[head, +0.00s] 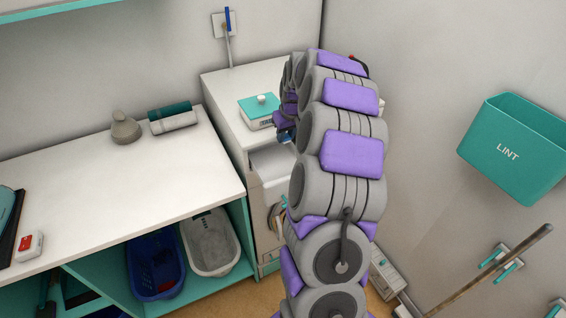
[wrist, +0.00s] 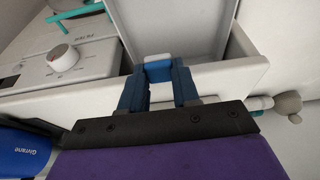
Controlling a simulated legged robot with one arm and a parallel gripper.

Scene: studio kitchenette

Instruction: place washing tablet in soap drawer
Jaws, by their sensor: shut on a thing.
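My gripper (wrist: 159,80) is shut on the washing tablet (wrist: 158,63), a small white and blue block between the blue fingertips. The soap drawer (wrist: 235,77) is pulled out in the wrist view, and its pale grey inside lies behind the tablet. The fingers reach over the drawer's front edge, with the tablet at or above the opening; its height over the drawer floor cannot be told. In the head view the open drawer (head: 271,160) juts from the white washing machine (head: 270,188). My gripper (head: 286,136) is just above it, partly hidden by my arm.
A teal-lidded box (head: 257,112) stands on the washer. A white counter (head: 110,180) lies left, with crates (head: 210,243) under it. A teal lint bin (head: 515,150) hangs on the right wall. The washer's knob (wrist: 63,58) is left of the drawer in the wrist view.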

